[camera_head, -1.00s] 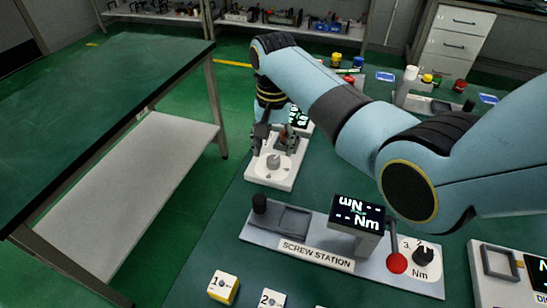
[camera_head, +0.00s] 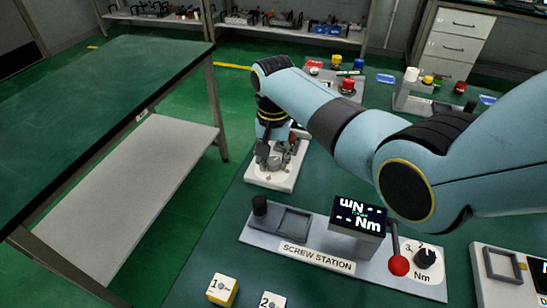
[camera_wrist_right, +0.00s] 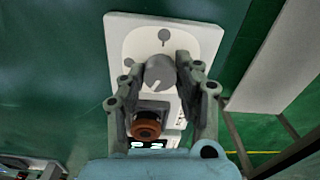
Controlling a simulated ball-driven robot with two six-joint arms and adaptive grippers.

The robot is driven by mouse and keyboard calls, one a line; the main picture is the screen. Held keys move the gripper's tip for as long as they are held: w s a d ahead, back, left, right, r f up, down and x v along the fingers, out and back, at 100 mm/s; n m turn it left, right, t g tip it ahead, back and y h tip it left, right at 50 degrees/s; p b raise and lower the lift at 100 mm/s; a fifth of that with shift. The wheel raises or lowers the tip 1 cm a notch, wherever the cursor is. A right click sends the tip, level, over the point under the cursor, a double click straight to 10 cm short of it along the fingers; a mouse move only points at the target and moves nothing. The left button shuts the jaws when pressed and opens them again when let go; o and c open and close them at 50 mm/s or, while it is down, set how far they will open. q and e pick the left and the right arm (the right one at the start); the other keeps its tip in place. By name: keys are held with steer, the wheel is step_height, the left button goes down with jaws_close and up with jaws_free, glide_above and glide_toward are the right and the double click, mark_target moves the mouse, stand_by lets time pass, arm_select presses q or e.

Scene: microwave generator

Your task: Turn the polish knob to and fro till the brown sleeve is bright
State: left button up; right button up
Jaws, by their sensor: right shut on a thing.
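The polish station (camera_head: 283,183) is a white base plate on the green bench, also seen in the wrist view (camera_wrist_right: 122,40). Its grey round polish knob (camera_wrist_right: 159,72) carries a white pointer line. My right gripper (camera_wrist_right: 161,68) has its two fingers on either side of the knob and is shut on it; in the head view the gripper (camera_head: 274,162) covers most of the knob. The brown sleeve (camera_wrist_right: 146,124) sits on a dark mount behind the knob, between the finger bases, and looks dull brown. My left gripper is in neither view.
The screw station (camera_head: 316,255), with a display (camera_head: 358,217) and a red-ball lever (camera_head: 398,265), stands nearer on the bench. Numbered blocks (camera_head: 222,290) lie at the front edge. A separate green-topped table (camera_head: 90,110) stands to the left, across a floor gap.

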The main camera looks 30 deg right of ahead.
jaws_close()
steer(key=shift+r+m+p, duration=0.2)
steer(key=shift+m+p, duration=0.75)
steer(key=shift+m, duration=0.15)
steer(key=m+p, duration=0.2)
steer(key=m, duration=0.1)
steer(key=m+p, duration=0.1)
steer(key=m, duration=0.3)
steer(key=shift+f, duration=0.1)
steer(key=shift+m+p, duration=0.65)
steer(key=shift+m, duration=1.15)
steer(key=o, duration=1.1)
jaws_free()
steer(key=shift+f, duration=0.1)
